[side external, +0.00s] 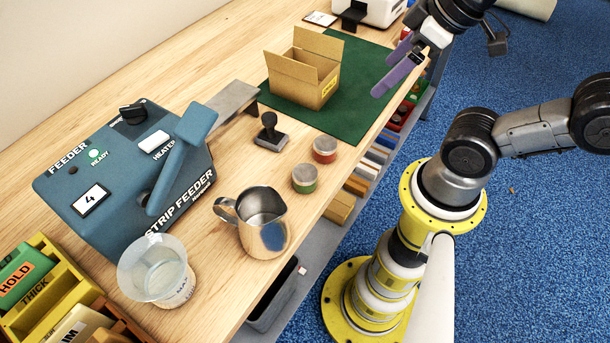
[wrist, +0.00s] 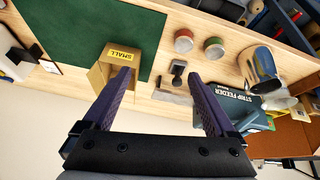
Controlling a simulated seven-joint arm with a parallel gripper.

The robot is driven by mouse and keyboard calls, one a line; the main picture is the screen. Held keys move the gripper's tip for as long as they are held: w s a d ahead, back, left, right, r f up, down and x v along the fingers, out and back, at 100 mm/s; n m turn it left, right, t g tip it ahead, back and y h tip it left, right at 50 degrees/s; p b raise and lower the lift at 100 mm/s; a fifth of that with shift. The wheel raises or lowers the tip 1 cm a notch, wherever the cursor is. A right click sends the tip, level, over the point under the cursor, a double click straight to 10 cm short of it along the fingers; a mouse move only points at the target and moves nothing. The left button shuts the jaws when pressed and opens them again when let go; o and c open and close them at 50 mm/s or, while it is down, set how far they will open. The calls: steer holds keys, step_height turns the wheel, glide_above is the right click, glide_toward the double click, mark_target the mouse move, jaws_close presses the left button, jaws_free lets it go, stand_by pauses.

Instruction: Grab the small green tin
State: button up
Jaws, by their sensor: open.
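The small green tin (side external: 305,178) stands on the wooden bench, between a red tin (side external: 325,149) and a metal jug (side external: 263,221). It has a grey lid and a green band. In the wrist view the green tin (wrist: 214,47) is beyond my fingertips, beside the red tin (wrist: 184,40). My gripper (side external: 391,70) is open and empty, with purple fingers, above the right side of the green mat, well away from the tin. In the wrist view my gripper (wrist: 160,80) shows both fingers spread wide apart.
An open carton (side external: 305,80) stands on the green mat (side external: 350,112). A stamp (side external: 269,134) is left of the red tin. The blue strip feeder (side external: 120,170) and a clear beaker (side external: 157,270) stand further left. Shelves with several coloured items lie below the bench edge.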

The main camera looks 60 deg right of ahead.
steer(key=w+a+r+n+g, duration=0.1)
steer(key=w+n, duration=0.1)
steer(key=n, duration=0.3)
steer(key=n+g, duration=0.5)
steer(key=n, duration=0.5)
glide_above(304, 173)
step_height(304, 173, down, 5)
steer(key=f, duration=0.8)
steer(key=shift+s+d+f, duration=0.1)
steer(key=shift+s+d, duration=0.15)
steer(key=shift+s, duration=0.15)
steer(key=shift+w+a+f, duration=0.1)
steer(key=shift+w+f, duration=0.1)
steer(key=shift+f, duration=1.15)
steer(key=shift+w+a+f, duration=0.1)
steer(key=shift+w+f, duration=0.05)
steer(key=shift+f, duration=1.15)
jaws_close()
